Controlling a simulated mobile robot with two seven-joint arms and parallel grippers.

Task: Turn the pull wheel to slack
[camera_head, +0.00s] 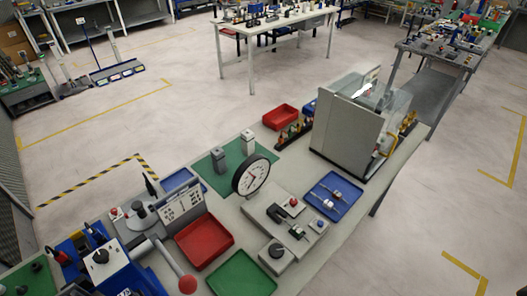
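A round white dial gauge (251,177) with a black rim and red needle stands upright behind the fixture. Neither of my grippers is in view.
Red (205,241) and green (242,275) trays lie left of the fixture; a blue tray (335,197) with slim parts lies right. A lever with a red ball (187,284) extends near the front. A grey-walled enclosure (347,138) stands at the back right.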

